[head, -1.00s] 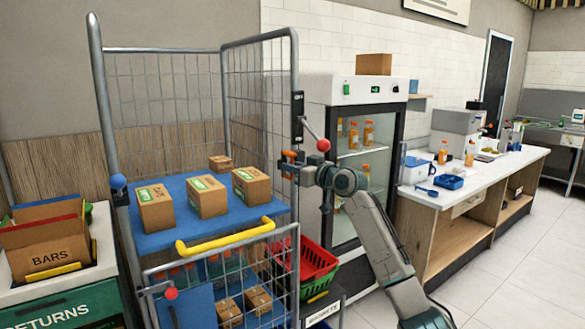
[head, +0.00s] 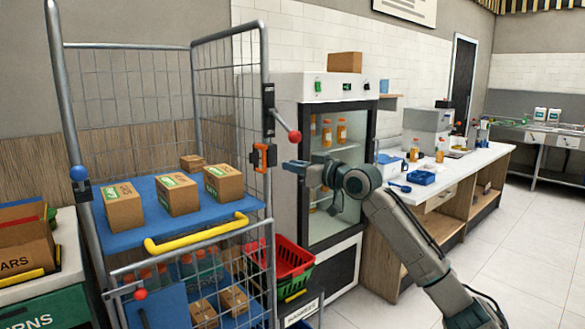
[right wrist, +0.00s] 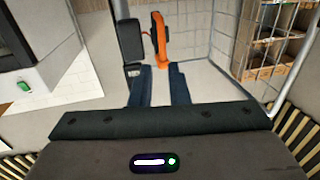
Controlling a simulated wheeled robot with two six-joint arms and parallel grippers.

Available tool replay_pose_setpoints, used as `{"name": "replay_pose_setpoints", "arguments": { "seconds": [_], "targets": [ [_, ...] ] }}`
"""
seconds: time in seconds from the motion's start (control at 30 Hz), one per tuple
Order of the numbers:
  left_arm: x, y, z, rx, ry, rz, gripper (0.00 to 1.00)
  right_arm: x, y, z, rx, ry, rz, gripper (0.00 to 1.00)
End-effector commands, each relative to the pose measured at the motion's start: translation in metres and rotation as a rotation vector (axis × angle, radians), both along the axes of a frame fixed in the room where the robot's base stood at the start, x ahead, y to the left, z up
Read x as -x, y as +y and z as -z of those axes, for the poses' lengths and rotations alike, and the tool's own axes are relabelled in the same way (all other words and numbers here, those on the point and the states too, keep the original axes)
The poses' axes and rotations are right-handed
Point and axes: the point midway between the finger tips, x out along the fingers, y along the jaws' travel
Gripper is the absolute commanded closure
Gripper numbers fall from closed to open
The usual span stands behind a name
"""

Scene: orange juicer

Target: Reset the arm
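My right arm (head: 400,230) reaches in from the lower right. My right gripper (head: 292,167) is just right of the roll cage's front right post in the head view. In the right wrist view my gripper's two dark fingers (right wrist: 160,88) stand apart with a clear gap and nothing between them. An orange latch (head: 263,157) is on the cage post, left of the fingertips and apart from them. It also shows beyond the fingers in the right wrist view (right wrist: 158,38), beside a black block (right wrist: 130,40). My left gripper is not in view.
The roll cage (head: 262,90) holds cartons on a blue shelf (head: 150,238), with a yellow bar (head: 195,234) in front. A glass-door fridge (head: 345,130) and red basket (head: 290,262) stand behind the arm. A counter (head: 470,165) runs right; the floor at lower right is clear.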

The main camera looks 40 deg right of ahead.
Motion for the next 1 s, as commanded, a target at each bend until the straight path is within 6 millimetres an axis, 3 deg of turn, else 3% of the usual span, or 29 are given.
{"name": "replay_pose_setpoints", "arguments": {
  "seconds": [0.37,0.47,0.53,0.67,0.77,0.87,1.0],
  "targets": [
    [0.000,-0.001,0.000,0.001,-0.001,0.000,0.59,0.000,0.000,0.001,-0.001,0.000,0.000,0.85],
    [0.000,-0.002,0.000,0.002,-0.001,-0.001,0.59,-0.005,-0.003,0.013,-0.008,0.014,0.010,0.85],
    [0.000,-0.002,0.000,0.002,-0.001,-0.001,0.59,-0.013,-0.008,0.036,-0.019,0.038,0.028,0.85],
    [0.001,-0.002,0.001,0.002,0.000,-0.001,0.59,-0.034,-0.023,0.113,-0.046,0.124,0.091,0.85],
    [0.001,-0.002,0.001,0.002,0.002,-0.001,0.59,-0.044,-0.034,0.190,-0.059,0.206,0.149,0.85],
    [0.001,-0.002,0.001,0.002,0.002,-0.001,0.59,-0.044,-0.040,0.267,-0.063,0.290,0.201,0.85],
    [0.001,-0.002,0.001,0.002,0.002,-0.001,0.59,-0.030,-0.043,0.375,-0.057,0.411,0.263,0.85]
  ]
}}
